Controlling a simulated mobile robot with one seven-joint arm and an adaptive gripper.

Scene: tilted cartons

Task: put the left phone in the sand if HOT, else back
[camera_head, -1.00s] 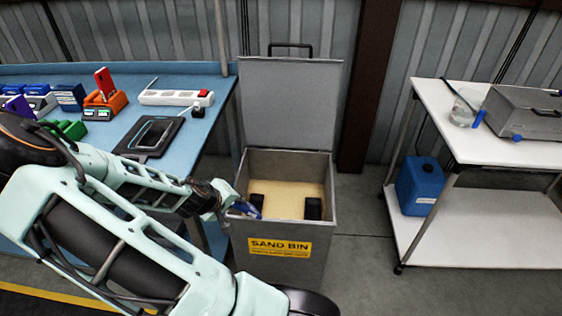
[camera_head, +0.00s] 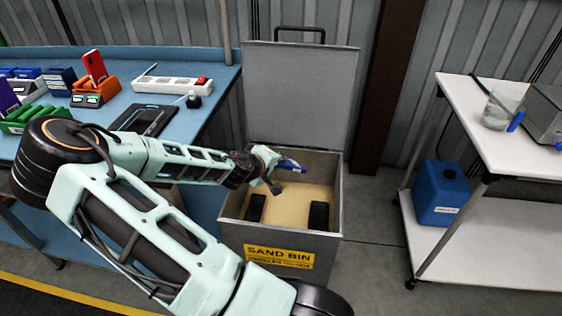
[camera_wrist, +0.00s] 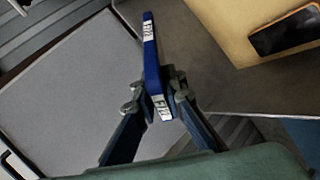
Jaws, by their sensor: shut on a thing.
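The sand (camera_head: 283,205) is pale yellow. Two dark phones lie in the bin, one at the left (camera_head: 255,209) and one at the right (camera_head: 318,215). One dark phone (camera_wrist: 285,31) with an orange rim shows on the sand in the wrist view.
The bin's lid (camera_head: 300,95) stands open at the back. A blue workbench (camera_head: 185,112) at the left carries an orange stand (camera_head: 95,94) with a red phone (camera_head: 94,66), a power strip (camera_head: 172,85) and a dark pad (camera_head: 150,120). A white cart (camera_head: 480,240) stands at the right.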

